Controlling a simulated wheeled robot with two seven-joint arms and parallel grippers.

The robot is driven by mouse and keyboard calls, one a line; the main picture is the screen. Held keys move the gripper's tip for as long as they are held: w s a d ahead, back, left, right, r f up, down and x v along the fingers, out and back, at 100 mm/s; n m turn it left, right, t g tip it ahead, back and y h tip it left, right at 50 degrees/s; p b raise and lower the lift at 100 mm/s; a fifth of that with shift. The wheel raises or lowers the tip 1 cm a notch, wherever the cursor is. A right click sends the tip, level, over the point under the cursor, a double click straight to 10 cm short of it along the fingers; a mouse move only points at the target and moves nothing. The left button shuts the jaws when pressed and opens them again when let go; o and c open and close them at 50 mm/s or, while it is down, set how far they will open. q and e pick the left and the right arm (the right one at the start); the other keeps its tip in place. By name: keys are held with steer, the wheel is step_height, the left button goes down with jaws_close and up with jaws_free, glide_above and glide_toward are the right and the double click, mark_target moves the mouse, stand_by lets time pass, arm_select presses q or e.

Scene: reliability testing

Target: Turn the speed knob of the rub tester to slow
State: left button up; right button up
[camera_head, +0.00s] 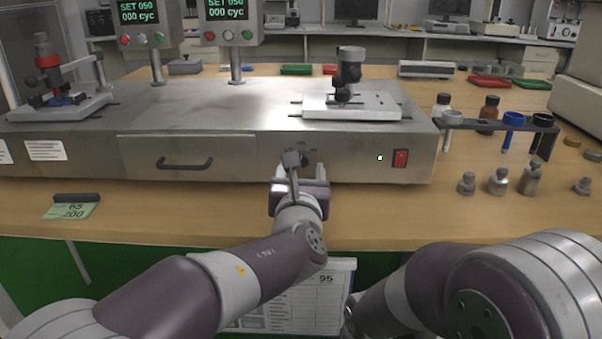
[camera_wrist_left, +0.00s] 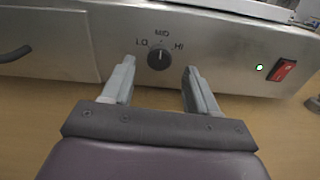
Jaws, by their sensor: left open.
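The rub tester (camera_head: 230,132) is a long grey metal machine on the bench. Its speed knob (camera_wrist_left: 158,56) is small, round and dark, on the front panel, with LO at left, MID above and HI at right. Its light mark seems to point up toward MID. The knob also shows in the head view (camera_head: 292,158), partly covered by my arm. My left gripper (camera_wrist_left: 158,80) is open, its two fingers apart and empty, just in front of and below the knob. The right arm shows at lower right, but its gripper is out of view.
A red power switch (camera_head: 400,158) with a small light sits right of the knob. A drawer handle (camera_head: 184,163) sticks out at left. Small metal weights (camera_head: 499,181) and a holder rack (camera_head: 500,122) stand at right.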

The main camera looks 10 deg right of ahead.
mark_target(302, 162)
arm_select(q)
steer(key=shift+x, duration=1.65)
steer(key=c, duration=1)
steer(key=shift+f+n+b, duration=0.2)
steer(key=shift+n+b, duration=0.4)
steer(key=shift+b, duration=0.4)
steer(key=shift+c, duration=0.2)
steer(key=n+b, duration=0.5)
steer(key=b, duration=0.1)
steer(key=shift+f+n+b, duration=0.1)
steer(key=shift+n+b, duration=0.25)
steer(key=shift+n, duration=0.05)
steer(key=n+b, duration=0.2)
steer(key=n, duration=0.1)
steer(key=shift+n+b, duration=0.75)
steer(key=shift+n, duration=0.15)
steer(key=shift+r, duration=0.25)
